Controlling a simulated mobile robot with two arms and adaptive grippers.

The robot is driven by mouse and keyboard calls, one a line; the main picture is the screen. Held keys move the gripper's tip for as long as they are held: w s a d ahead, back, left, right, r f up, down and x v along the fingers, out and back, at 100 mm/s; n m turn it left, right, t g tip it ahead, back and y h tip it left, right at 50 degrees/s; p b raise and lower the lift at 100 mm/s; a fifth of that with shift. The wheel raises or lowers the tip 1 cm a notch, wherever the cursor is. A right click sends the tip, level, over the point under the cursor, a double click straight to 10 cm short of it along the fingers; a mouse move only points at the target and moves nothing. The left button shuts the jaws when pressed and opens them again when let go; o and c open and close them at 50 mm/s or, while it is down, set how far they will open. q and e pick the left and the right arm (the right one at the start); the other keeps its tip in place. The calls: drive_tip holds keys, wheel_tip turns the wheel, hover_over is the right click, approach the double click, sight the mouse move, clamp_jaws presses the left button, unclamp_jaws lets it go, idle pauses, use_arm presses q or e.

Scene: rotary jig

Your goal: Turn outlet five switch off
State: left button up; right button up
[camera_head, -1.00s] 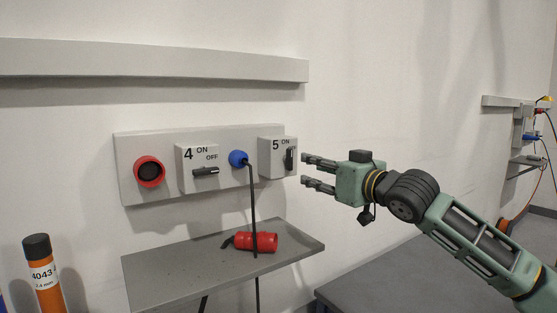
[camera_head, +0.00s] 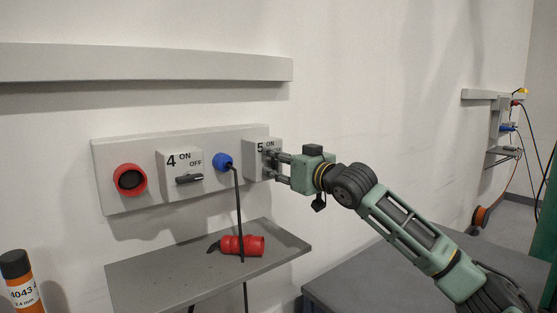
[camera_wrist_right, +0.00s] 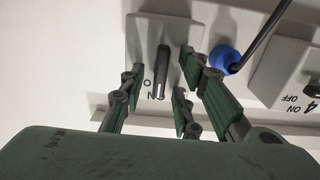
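The outlet five switch box (camera_head: 252,168) is at the right end of the grey wall panel. Its dark handle (camera_wrist_right: 161,70) shows upright in the right wrist view, near the lettering. My right gripper (camera_head: 272,168) is at the front of this box, coming from the right, and covers most of the handle in the head view. In the right wrist view its fingers stand on both sides of the handle, with gaps visible, so it is open around the handle. Whether a finger touches the box is unclear. My left gripper is not in view.
The outlet four switch (camera_head: 189,179) has its handle lying sideways. A blue plug (camera_head: 222,162) with a hanging black cable sits between the switches. A red socket (camera_head: 130,180) is at the panel's left. A red connector (camera_head: 242,245) lies on the grey shelf (camera_head: 150,277) below.

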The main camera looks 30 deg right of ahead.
drive_tip(key=c, duration=0.3)
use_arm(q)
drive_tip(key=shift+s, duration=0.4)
use_arm(e)
clamp_jaws()
drive_tip(key=m+p, duration=0.1)
drive_tip(key=m, duration=0.4)
drive_tip(key=shift+w+d, duration=0.1)
use_arm(q)
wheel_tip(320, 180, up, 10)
drive_tip(key=p, duration=0.8)
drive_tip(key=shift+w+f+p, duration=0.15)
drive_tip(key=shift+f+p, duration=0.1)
drive_tip(key=shift+p, duration=0.05)
use_arm(e)
drive_tip(key=m, duration=1.3)
drive_tip(key=shift+d+f, duration=0.25)
drive_tip(key=shift+f, duration=0.05)
